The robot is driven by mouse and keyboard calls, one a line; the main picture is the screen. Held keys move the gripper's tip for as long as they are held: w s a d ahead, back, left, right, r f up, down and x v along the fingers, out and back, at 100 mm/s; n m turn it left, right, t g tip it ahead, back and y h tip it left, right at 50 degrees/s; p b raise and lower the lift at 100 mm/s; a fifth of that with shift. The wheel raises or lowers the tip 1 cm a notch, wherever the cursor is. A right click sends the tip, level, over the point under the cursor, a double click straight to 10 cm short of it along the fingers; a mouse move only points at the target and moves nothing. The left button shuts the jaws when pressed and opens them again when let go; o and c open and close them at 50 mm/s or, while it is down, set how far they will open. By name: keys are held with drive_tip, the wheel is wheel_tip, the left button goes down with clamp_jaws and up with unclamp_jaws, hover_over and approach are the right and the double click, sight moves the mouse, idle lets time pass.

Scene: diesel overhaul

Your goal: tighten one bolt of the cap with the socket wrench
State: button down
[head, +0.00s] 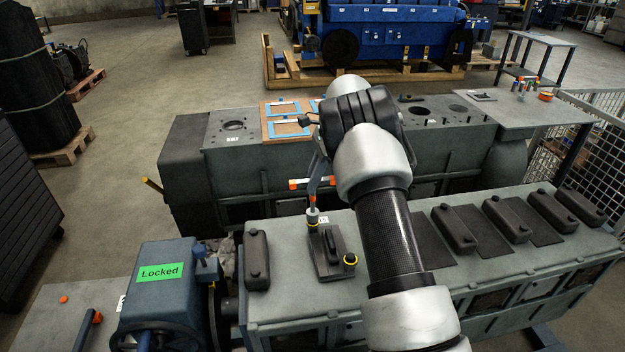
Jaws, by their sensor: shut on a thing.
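The cap (331,252) is a dark piece on a plate on top of the near grey engine block, left of the arm. A yellow-ringed bolt (350,261) stands at its near right corner. Another yellow ring shows at its far left corner, under the socket end of the socket wrench (313,210). The wrench stands steeply there, its grey shaft rising to my gripper (318,150). My gripper is shut on the wrench; its fingers are mostly hidden behind the hand. I cannot tell how far the socket sits over the bolt.
Several dark covers (453,230) line the near block (500,270) to the right; one cover (256,260) lies left of the cap. A blue unit with a green "Locked" sign (161,272) stands at the near left. A second block (235,160) with blue-edged frames lies behind.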

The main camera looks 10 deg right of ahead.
drive_tip(key=shift+f, duration=0.5)
drive_tip(key=m, duration=0.2)
drive_tip(key=m+t, duration=0.1)
drive_tip(key=m, duration=0.2)
drive_tip(key=shift+s+a+r+t, duration=0.1)
drive_tip(key=shift+r+t, duration=0.05)
drive_tip(key=shift+t, duration=0.15)
drive_tip(key=m, duration=0.3)
drive_tip(key=m+t+h, duration=0.1)
drive_tip(key=m, duration=0.2)
drive_tip(key=shift+f+t+h, duration=0.2)
drive_tip(key=shift+t+h, duration=0.1)
drive_tip(key=m, duration=0.2)
drive_tip(key=m+h, duration=0.1)
drive_tip(key=m, duration=0.1)
drive_tip(key=shift+m+t+h, duration=0.3)
drive_tip(key=shift+m, duration=0.1)
drive_tip(key=m+h, duration=0.1)
drive_tip(key=m, duration=0.3)
drive_tip(key=shift+f+m+h, duration=0.15)
drive_tip(key=shift+m+h, duration=0.35)
drive_tip(key=shift+m, duration=0.5)
drive_tip(key=shift+d+f, duration=0.2)
drive_tip(key=shift+d, duration=0.15)
drive_tip(key=shift+a+r+m, duration=0.15)
drive_tip(key=shift+r+m, duration=0.05)
drive_tip(key=shift+m, duration=0.4)
